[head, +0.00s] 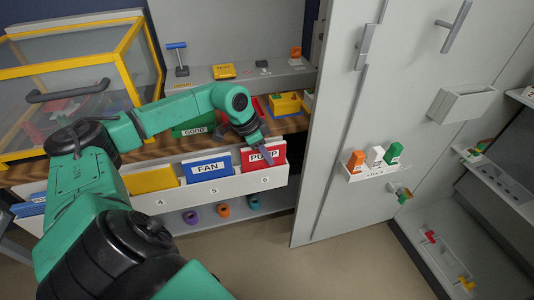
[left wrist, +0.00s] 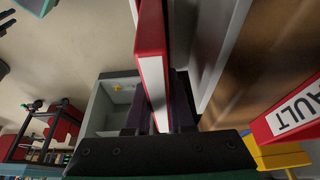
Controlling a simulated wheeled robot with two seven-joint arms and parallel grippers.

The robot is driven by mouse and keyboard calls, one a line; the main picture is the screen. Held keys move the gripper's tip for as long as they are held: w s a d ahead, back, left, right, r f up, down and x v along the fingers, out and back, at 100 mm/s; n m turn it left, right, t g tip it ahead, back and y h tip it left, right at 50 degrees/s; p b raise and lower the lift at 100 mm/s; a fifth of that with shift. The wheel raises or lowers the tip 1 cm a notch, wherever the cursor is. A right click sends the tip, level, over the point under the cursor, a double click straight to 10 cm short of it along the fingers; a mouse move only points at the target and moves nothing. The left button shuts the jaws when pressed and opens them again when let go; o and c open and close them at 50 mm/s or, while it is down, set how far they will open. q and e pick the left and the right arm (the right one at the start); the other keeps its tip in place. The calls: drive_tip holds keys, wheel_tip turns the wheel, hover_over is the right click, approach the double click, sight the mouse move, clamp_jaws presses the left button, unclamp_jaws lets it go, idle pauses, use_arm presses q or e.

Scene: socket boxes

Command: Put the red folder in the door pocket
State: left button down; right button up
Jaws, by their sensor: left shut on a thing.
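The red folder (head: 256,165), labelled PUMP, stands upright in the slot marked 6 at the right end of the white rack. My left gripper (head: 264,145) reaches down to its top edge and is shut on it. In the left wrist view the red folder (left wrist: 151,50) runs up from between the fingers (left wrist: 152,118), its white pages showing. The door pocket (head: 466,103) is a pale open-topped box on the inside of the open grey door at the right, and it looks empty. My right gripper is not in view.
A blue FAN folder (head: 208,167) and a yellow folder (head: 150,180) stand in the white rack (head: 222,187). A small door shelf (head: 372,172) holds orange, white and green pieces. A yellow-framed clear box (head: 75,75) stands at left. Open floor lies below the door.

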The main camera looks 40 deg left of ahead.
use_arm(q)
drive_tip(key=shift+f, duration=0.2)
drive_tip(key=c, duration=0.8)
unclamp_jaws()
drive_tip(key=shift+r, duration=0.1)
drive_tip(key=b+v, duration=0.1)
drive_tip(key=v, duration=1.4)
drive_tip(key=shift+w+a+b, duration=0.1)
drive_tip(key=shift+w+b, duration=0.05)
drive_tip(key=shift+b, duration=0.25)
